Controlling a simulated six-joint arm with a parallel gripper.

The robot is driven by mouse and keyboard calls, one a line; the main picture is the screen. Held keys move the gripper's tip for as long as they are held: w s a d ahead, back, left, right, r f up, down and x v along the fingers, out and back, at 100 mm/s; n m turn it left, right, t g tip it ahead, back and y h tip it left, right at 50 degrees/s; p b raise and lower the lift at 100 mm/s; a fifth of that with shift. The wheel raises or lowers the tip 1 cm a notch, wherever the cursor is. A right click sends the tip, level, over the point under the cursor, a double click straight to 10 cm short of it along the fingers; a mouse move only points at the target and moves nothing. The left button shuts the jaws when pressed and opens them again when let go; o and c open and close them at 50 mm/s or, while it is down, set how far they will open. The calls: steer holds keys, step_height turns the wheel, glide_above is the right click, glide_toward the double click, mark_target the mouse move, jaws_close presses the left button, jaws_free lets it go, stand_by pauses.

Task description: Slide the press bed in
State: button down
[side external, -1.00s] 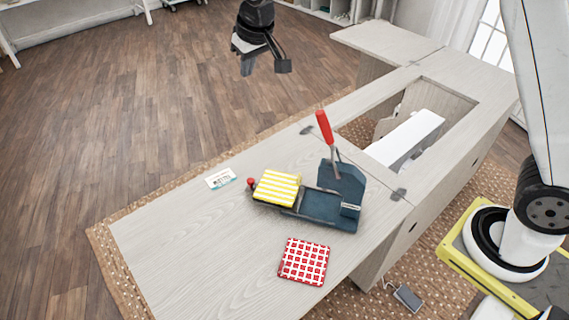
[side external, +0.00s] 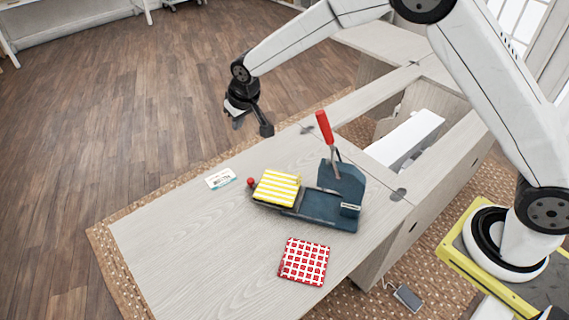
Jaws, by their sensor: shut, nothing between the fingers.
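The blue press stands on the cabinet top; its upright body (side external: 342,186) carries a red-handled lever (side external: 325,128) that points up. Its bed (side external: 272,206) extends out to the left, with a small red knob (side external: 250,182) at its outer end. A yellow-and-white striped folded cloth (side external: 277,188) lies on the bed's outer part, clear of the press body. My gripper (side external: 252,128) is shut and empty, in the air beyond the cabinet's far edge, above and behind the knob and apart from the press.
A red-and-white patterned cloth square (side external: 304,261) lies on the cabinet top (side external: 190,262) in front of the press. A small printed card (side external: 220,179) lies left of the knob. A white sewing machine (side external: 408,136) sits in the cabinet's opening at right. The top's left part is clear.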

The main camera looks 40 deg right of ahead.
step_height(320, 180, down, 7)
steer(key=shift+f, duration=0.1)
steer(key=shift+x, duration=4.9)
steer(key=shift+s+d+f, duration=0.1)
steer(key=shift+s+f, duration=0.05)
steer(key=shift+s, duration=0.8)
steer(key=shift+s+d+f, duration=0.1)
steer(key=shift+s+f, duration=0.05)
steer(key=shift+s, duration=0.85)
steer(key=shift+s, duration=0.1)
